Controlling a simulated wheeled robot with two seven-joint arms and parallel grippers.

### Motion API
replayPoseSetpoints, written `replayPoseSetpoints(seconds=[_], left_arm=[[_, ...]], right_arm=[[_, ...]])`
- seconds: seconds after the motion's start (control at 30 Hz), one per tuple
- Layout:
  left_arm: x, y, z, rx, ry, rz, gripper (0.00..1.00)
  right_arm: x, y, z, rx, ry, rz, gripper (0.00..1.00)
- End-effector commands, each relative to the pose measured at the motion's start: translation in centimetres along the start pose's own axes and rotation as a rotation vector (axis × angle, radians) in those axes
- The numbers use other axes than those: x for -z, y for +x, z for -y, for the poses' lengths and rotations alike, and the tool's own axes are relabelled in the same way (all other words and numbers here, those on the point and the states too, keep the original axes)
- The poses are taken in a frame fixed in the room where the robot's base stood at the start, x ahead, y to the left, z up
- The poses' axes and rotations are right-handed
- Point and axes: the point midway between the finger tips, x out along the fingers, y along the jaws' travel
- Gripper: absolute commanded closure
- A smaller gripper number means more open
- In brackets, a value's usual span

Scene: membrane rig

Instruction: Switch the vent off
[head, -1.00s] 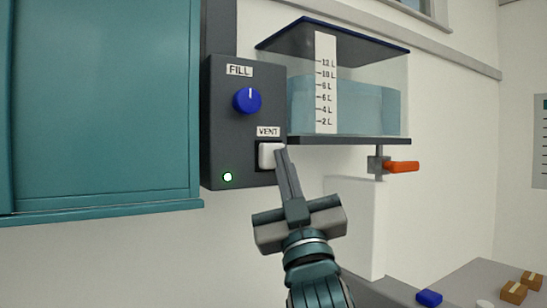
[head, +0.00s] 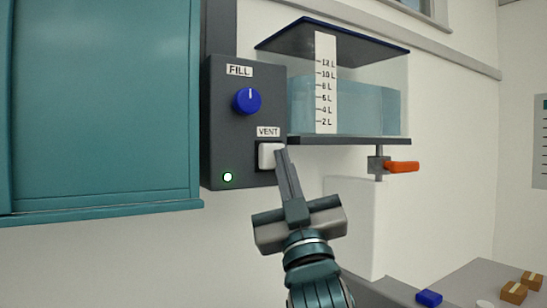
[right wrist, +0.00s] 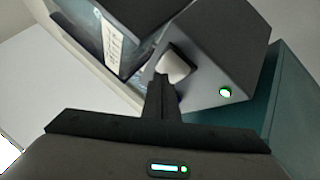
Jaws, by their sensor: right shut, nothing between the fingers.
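The white VENT rocker switch (head: 269,155) sits low on the right side of a dark grey control box (head: 222,130), under a label reading VENT. It also shows in the right wrist view (right wrist: 174,67). My right gripper (head: 282,150) is shut and empty. Its fingertips are at the right edge of the switch; I cannot tell whether they touch it. In the right wrist view the shut fingers (right wrist: 160,80) point at the switch and cover part of it. A green light (head: 228,177) glows at the lower left of the box. My left gripper is not in view.
A blue FILL knob (head: 247,101) is above the switch. A clear water tank (head: 360,100) with a litre scale is right of the box, with an orange valve handle (head: 402,167) below it. A teal cabinet (head: 100,110) stands left. Free space lies below the box.

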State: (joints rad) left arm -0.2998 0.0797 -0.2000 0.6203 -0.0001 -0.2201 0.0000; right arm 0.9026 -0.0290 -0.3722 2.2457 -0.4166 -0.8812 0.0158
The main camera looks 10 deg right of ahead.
Motion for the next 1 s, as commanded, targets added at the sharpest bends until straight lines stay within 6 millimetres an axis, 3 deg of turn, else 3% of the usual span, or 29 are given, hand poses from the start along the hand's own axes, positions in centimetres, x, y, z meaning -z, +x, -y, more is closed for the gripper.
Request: replayPoseSetpoints(seconds=[1.0], left_arm=[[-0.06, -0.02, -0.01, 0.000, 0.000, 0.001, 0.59]], right_arm=[[-0.43, 0.64, 0.46, 0.000, 0.001, 0.000, 1.00]])
